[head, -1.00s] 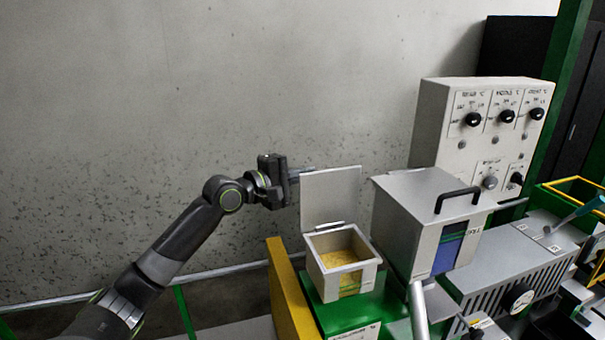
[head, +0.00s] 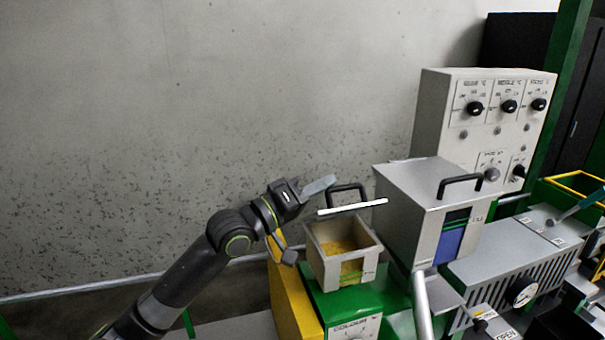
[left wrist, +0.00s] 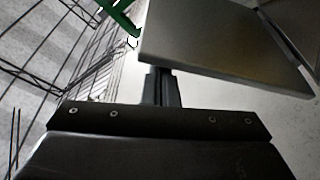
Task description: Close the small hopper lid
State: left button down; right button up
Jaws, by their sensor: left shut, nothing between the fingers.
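The small hopper (head: 362,268) is an open-topped box with yellow granules inside. Its lid (head: 352,207) is seen nearly edge-on above the box's back edge, partway down, with a black handle (head: 347,190) on top. The box's mouth is still uncovered. My left gripper (head: 322,185) is shut and empty, at the left end of the lid, close to it. In the left wrist view the shut fingers (left wrist: 161,85) point at the grey lid panel (left wrist: 225,42); I cannot tell whether they touch it. My right gripper is not in view.
A larger closed hopper (head: 405,190) with a black handle stands just right of the small one. A control panel (head: 483,130) with knobs is behind it. A yellow plate (head: 291,295) stands left of the small hopper. The space by the wall at left is free.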

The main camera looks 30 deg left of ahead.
pick_arm(q)
jog(key=s+d+f+m+b, duration=0.1)
jog(key=m+b, duration=0.1)
jog(key=b, duration=0.1)
jog(key=s+d+f+m+h+b, duration=0.1)
jog(key=f+m+b, duration=0.1)
jog(key=s+d+f+m+h+b, duration=0.1)
jog(key=m+b, duration=0.1)
jog(key=b, duration=0.1)
jog(key=shift+d+f+m+b, duration=0.15)
jog(key=shift+f+m+b, duration=0.15)
jog(key=shift+s+d+f+m+g+h+b, duration=0.15)
jog(key=shift+s+d+f+m+h+b, duration=0.1)
jog(key=shift+f+m+b, duration=0.3)
jog(key=shift+s+d+f+m+g+h+b, duration=0.15)
jog(key=shift+d+f+m+h+b, duration=0.15)
jog(key=shift+b, duration=0.4)
jog(key=shift+a+f, duration=0.1)
